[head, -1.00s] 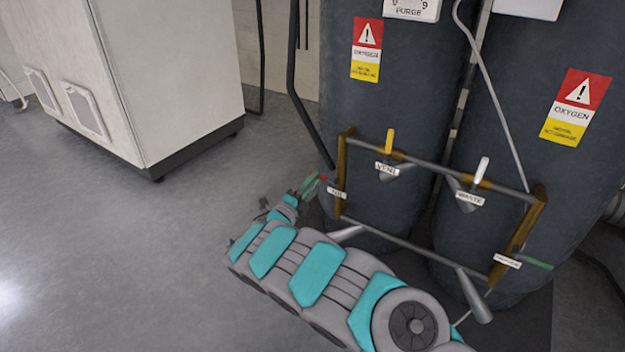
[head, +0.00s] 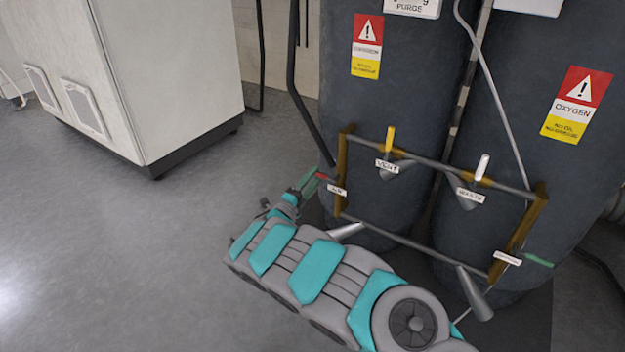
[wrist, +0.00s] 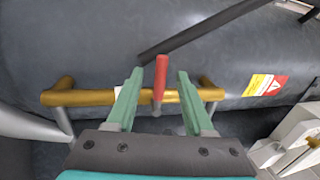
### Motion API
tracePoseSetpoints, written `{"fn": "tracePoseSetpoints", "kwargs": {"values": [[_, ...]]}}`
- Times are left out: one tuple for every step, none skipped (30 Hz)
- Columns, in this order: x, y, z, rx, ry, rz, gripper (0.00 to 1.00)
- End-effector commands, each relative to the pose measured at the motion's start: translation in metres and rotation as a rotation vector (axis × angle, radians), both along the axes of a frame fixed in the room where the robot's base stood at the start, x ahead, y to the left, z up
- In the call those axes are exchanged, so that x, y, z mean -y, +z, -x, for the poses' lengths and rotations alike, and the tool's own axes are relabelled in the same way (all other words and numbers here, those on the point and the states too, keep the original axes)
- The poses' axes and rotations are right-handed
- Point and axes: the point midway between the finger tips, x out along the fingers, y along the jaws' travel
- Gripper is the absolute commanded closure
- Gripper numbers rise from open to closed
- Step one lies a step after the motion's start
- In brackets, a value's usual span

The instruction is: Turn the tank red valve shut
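The red valve handle (wrist: 161,77) stands upright in the wrist view, on the brass-coloured pipe at the tank. It lies between the two green fingers of my gripper (wrist: 159,90), with a gap on each side. The fingers are open and do not visibly touch it. In the head view only a small red piece of the valve (head: 321,175) shows, at the left end of the pipe frame beside a white label. My gripper (head: 310,182) is right beside it there, partly hidden by its own wrist.
Two dark tanks (head: 385,90) stand behind the pipe frame (head: 415,245). The frame also carries a yellow handle (head: 390,138), a white handle (head: 482,167) and a green handle (head: 538,261). A white cabinet (head: 180,75) stands at left. The floor between is clear.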

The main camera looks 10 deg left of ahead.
Motion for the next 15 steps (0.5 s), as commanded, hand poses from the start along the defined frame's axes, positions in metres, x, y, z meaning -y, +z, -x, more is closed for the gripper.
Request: {"fn": "tracePoseSetpoints", "kwargs": {"values": [[0.0, 0.0, 0.0, 0.0, 0.0, 0.0, 0.47], [0.0, 0.0, 0.0, 0.0, -0.001, 0.0, 0.47], [0.0, 0.0, 0.0, 0.0, -0.001, 0.0, 0.47], [0.0, 0.0, 0.0, 0.0, -0.001, 0.0, 0.47], [0.0, 0.0, 0.0, 0.0, -0.001, 0.0, 0.47], [0.0, 0.0, 0.001, 0.0, -0.001, 0.0, 0.47], [0.0, 0.0, 0.001, 0.0, -0.001, 0.0, 0.47], [-0.001, -0.001, 0.003, 0.0, 0.0, 0.0, 0.47], [-0.002, -0.002, 0.006, -0.001, 0.0, 0.001, 0.47], [-0.003, -0.002, 0.009, 0.0, 0.0, 0.001, 0.47], [-0.005, -0.003, 0.012, 0.0, 0.002, 0.001, 0.47], [-0.007, -0.004, 0.018, 0.0, 0.002, 0.001, 0.47], [-0.009, -0.005, 0.022, -0.001, 0.003, 0.002, 0.47], [-0.011, -0.006, 0.027, 0.0, 0.004, 0.003, 0.47], [-0.013, -0.008, 0.033, -0.001, 0.003, 0.002, 0.47]]}}
